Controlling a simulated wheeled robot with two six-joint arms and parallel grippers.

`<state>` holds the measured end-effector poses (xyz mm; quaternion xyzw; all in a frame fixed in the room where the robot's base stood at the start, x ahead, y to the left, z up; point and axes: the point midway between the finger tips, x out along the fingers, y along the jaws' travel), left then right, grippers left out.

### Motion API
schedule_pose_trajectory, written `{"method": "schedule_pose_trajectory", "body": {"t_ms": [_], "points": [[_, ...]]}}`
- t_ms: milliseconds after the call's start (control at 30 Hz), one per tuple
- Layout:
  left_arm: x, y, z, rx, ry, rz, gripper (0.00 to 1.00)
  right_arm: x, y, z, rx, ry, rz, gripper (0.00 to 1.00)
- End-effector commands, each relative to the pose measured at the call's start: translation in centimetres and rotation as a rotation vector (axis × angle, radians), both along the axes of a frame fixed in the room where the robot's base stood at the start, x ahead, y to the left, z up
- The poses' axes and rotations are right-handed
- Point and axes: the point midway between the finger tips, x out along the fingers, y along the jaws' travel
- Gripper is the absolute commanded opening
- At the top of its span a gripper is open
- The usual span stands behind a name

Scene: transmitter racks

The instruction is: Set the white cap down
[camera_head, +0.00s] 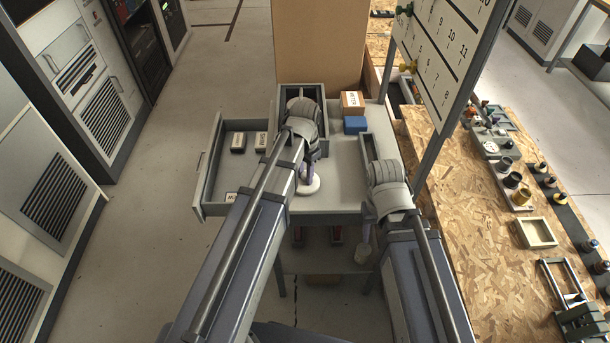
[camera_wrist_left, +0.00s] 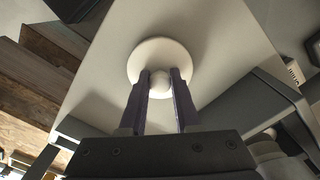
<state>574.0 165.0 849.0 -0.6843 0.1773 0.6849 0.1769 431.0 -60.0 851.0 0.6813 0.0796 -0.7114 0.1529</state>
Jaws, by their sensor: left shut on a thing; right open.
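The white cap (camera_head: 309,183) is a round disc with a small ball knob. It shows at the front left of the grey table top (camera_head: 341,182). In the left wrist view the cap (camera_wrist_left: 178,54) faces me, and my left gripper (camera_wrist_left: 161,82) has its two dark fingers shut on the knob. I cannot tell whether the cap's underside touches the table top. In the head view my left gripper (camera_head: 309,168) is partly hidden by its own wrist. My right gripper (camera_head: 363,240) is open at the table's front right edge, partly hidden by its arm.
An open drawer (camera_head: 213,180) with dark labelled blocks (camera_head: 238,142) sticks out left of the table. A cardboard-coloured box (camera_head: 352,101) and a blue block (camera_head: 355,124) stand at the back. A narrow tray (camera_head: 367,147) lies right. A numbered board (camera_head: 447,48) rises at the right. The table's middle is clear.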

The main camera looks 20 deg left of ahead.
Motion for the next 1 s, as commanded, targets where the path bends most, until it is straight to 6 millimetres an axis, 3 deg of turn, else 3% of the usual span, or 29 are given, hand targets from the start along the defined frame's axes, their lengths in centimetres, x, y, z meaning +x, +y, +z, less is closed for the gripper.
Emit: {"method": "schedule_pose_trajectory", "body": {"t_ms": [600, 767, 1000], "points": [[0.0, 0.0, 8.7, 0.0, 0.0, 0.0, 0.0, 0.0, 0.0, 8.7, 0.0, 0.0, 0.0, 0.5], [0.0, 0.0, 9.7, 0.0, 0.0, 0.0, 0.0, 0.0, 0.0, 9.7, 0.0, 0.0, 0.0, 0.5], [0.0, 0.0, 9.7, 0.0, 0.0, 0.0, 0.0, 0.0, 0.0, 9.7, 0.0, 0.0, 0.0, 0.5]]}}
